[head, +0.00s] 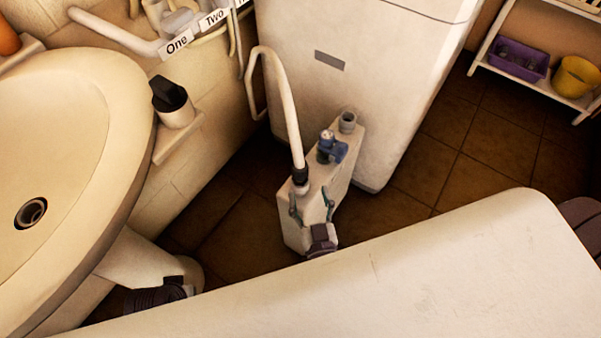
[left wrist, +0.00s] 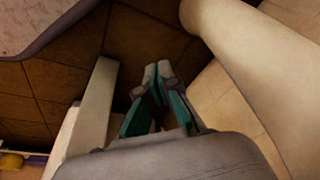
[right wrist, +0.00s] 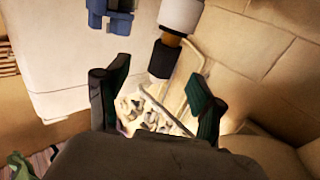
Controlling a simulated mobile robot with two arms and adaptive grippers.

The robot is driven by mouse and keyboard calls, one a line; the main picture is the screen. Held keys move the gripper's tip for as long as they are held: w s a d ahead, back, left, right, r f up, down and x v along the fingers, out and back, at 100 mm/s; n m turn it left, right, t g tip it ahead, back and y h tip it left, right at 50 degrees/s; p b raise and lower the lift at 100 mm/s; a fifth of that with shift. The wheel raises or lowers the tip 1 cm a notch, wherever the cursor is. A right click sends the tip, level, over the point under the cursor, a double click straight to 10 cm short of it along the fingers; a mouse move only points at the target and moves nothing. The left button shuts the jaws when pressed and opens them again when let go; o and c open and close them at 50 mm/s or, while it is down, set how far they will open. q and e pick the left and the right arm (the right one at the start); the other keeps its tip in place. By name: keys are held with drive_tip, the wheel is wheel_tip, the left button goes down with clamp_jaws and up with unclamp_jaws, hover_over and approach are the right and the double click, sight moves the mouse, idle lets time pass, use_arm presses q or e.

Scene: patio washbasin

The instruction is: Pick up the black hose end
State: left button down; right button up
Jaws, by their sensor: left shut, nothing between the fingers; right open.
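The black hose end (head: 300,176) is the dark tip of a white hose that loops down in front of the white cabinet. In the right wrist view the hose end (right wrist: 163,59) has a tan band above it and lies just ahead, between the two finger lines. My right gripper (head: 310,196) is open, with its fingers apart below the hose end; its pads also show in the right wrist view (right wrist: 155,76). I cannot tell whether they touch the hose. My left gripper (left wrist: 157,72) is shut and empty in the left wrist view, and I cannot make it out in the head view.
A blue valve (head: 332,149) is close beside the hose end. The white cabinet (head: 375,75) stands behind. A washbasin (head: 65,110) and a black-topped knob (head: 170,94) are at the left. A shelf with a purple bin (head: 519,59) stands back right, past open tile floor.

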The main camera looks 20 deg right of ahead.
sight(302, 177)
drive_tip(key=w, duration=0.3)
drive_tip(key=shift+w, duration=0.15)
drive_tip(key=w, duration=0.3)
drive_tip(key=w+b, duration=0.1)
drive_tip(key=shift+w+d+r, duration=0.1)
drive_tip(key=shift+w+r, duration=0.05)
drive_tip(key=shift+r, duration=0.1)
use_arm(q)
drive_tip(key=v, duration=0.3)
drive_tip(key=shift+w+a+r, duration=0.1)
drive_tip(key=shift+w+r, duration=0.2)
use_arm(e)
clamp_jaws()
